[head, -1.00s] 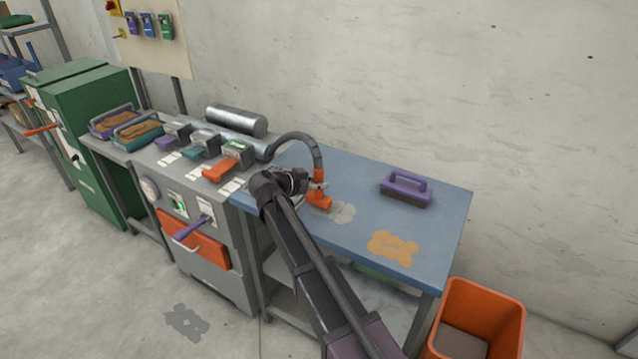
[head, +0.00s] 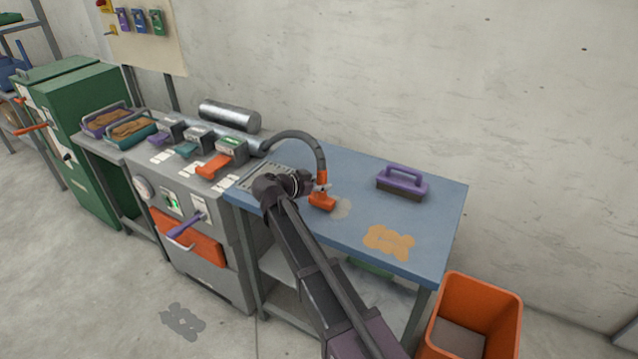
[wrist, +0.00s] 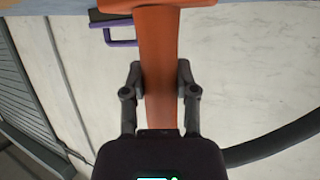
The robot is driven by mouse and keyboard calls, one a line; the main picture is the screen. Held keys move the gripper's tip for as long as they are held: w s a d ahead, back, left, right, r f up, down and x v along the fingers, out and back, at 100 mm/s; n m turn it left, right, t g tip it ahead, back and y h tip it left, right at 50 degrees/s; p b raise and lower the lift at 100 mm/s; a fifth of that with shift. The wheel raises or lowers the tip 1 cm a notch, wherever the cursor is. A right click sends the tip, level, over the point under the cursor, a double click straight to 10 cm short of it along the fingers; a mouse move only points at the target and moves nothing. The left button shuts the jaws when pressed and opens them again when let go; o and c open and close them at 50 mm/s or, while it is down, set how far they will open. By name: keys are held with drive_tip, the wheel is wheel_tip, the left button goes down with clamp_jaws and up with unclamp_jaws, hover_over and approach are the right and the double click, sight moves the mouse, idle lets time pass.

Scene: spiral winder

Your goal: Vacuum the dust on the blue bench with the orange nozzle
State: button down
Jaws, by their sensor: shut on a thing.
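The orange nozzle (head: 322,203) sits low over the blue bench (head: 300,212), on the end of a grey hose (head: 319,152). My gripper (head: 320,187) is shut on its upright stem. The wrist view shows both fingers of my gripper (wrist: 160,85) around the orange nozzle stem (wrist: 159,48). A pale grey dust patch (head: 343,209) lies just right of the nozzle head. I cannot tell whether the head touches the bench. A larger orange-tan patch (head: 388,240) lies nearer the bench's front right.
A purple-handled brush (head: 402,182) stands on the bench at the back right, also in the wrist view (wrist: 121,33). A slotted grate (head: 267,178) is at the bench's left end. The grey machine (head: 215,260) adjoins on the left; an orange bin (head: 488,300) stands at right.

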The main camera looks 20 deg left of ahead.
drive_tip(key=shift+s+d, duration=0.15)
drive_tip(key=shift+d, duration=1.3)
drive_tip(key=shift+s+d, duration=0.1)
drive_tip(key=shift+d, duration=1.35)
drive_tip(key=shift+w, duration=2.2)
drive_tip(key=shift+w+a, duration=0.15)
drive_tip(key=shift+a, duration=1.95)
drive_tip(key=shift+w+a, duration=0.15)
drive_tip(key=shift+a, duration=1.95)
drive_tip(key=shift+d+r+p, duration=0.1)
drive_tip(key=shift+r+p, duration=2.3)
